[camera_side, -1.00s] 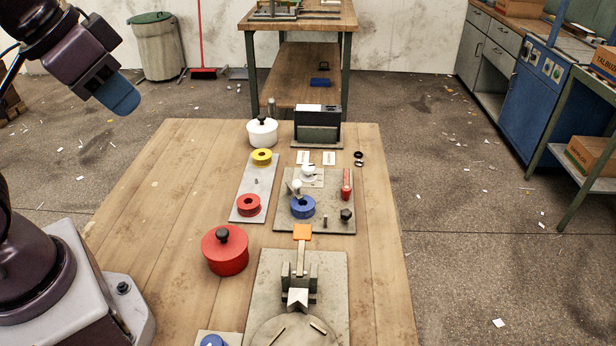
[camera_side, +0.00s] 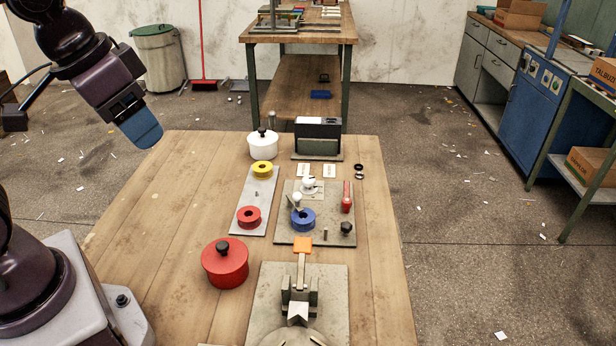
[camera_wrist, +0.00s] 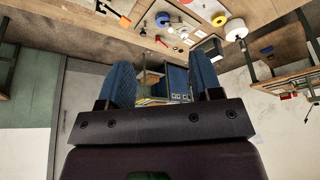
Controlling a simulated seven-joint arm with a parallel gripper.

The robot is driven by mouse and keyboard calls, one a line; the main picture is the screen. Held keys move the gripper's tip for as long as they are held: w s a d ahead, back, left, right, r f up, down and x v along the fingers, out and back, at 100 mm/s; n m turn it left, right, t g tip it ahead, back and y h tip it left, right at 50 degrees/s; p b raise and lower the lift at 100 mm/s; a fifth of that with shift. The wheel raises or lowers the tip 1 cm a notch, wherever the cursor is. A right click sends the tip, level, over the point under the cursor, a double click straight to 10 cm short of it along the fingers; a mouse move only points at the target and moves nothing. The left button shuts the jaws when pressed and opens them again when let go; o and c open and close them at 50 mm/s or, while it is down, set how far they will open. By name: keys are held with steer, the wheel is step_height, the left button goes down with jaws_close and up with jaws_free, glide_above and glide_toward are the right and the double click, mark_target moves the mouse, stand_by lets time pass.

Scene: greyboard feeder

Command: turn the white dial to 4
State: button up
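The white dial (camera_side: 308,184) is a small round knob on a pale plate, on the grey board (camera_side: 330,236) near the middle of the table. Its pointer and numbers are too small to read. A white ball knob (camera_side: 297,198) and a blue disc (camera_side: 303,218) are just in front of it. My gripper (camera_side: 143,128) is in the air at the left, above and well away from the board. In the wrist view my gripper (camera_wrist: 163,85) shows two blue fingers wide apart with nothing held between them.
A red handle (camera_side: 347,198) and a black knob (camera_side: 346,228) share the board. A grey strip with yellow (camera_side: 262,169) and red (camera_side: 249,216) rings lies to its left. A white pot (camera_side: 263,145), black box (camera_side: 318,138) and red pot (camera_side: 225,262) stand around. The left tabletop is clear.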

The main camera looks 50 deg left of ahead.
steer(key=w+a+f+g+y, duration=0.1)
steer(key=w+f, duration=0.3)
steer(key=w, duration=0.2)
steer(key=w+a+f+g, duration=0.2)
steer(key=w+f, duration=0.1)
steer(key=w, duration=0.4)
steer(key=n+t, duration=0.3)
steer(key=n, duration=0.1)
glide_toward(309, 179)
steer(key=shift+y, duration=0.3)
steer(key=x, duration=0.8)
steer(key=shift+w+d+f, duration=0.1)
steer(key=shift+d+f, duration=0.1)
steer(key=shift+f, duration=0.2)
steer(key=c, duration=0.9)
